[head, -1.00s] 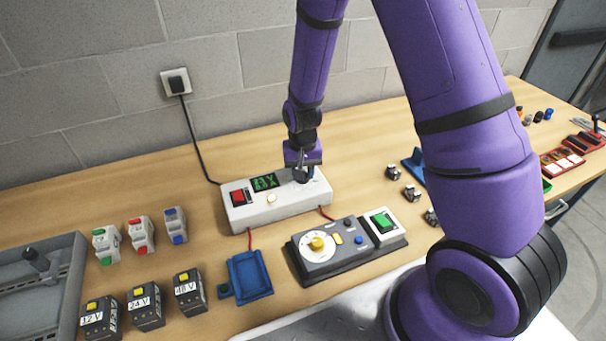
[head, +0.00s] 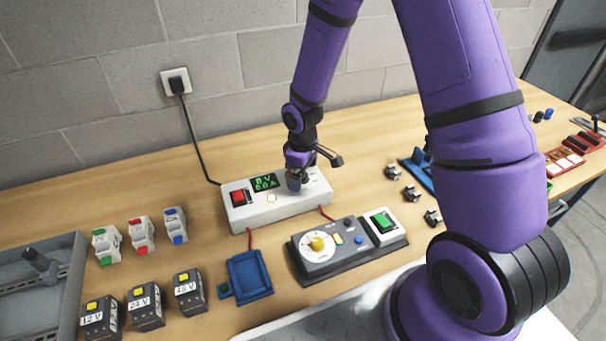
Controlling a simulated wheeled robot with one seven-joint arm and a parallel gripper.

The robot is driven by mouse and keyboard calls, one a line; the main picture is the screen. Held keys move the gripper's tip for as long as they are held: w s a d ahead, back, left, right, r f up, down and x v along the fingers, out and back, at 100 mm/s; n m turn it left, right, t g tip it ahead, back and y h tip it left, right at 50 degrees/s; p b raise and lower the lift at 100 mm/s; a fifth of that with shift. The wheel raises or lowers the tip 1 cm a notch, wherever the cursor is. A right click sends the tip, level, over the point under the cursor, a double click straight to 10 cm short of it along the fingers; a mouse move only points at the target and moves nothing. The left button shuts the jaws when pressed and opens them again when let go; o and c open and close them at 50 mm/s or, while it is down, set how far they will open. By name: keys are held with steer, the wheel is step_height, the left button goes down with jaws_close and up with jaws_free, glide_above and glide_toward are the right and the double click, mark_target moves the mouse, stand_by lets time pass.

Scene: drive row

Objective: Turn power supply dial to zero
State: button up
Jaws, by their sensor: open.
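The power supply (head: 270,211) is a white box on the wooden bench. It has a red switch (head: 239,196), a small pale button (head: 271,198) and a dark display (head: 265,183) with green text that appears to read 8 V on top and 0.0 A below. My gripper (head: 294,183) is over the right part of its top face, pointing down, with its jaws open. The gripper covers the area right of the display, so I cannot make out the dial clearly or tell whether the fingers touch it.
A grey control unit (head: 315,262) with a yellow knob and a green switch (head: 383,222) stands in front. Several breakers and labelled voltage blocks (head: 146,308) stand further left. A black cord (head: 195,138) runs to the wall socket.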

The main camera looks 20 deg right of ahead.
steer(key=shift+r, duration=3.5)
steer(key=r+n, duration=0.1)
steer(key=n, duration=0.2)
steer(key=shift+r, duration=0.4)
steer(key=shift+f, duration=2.9)
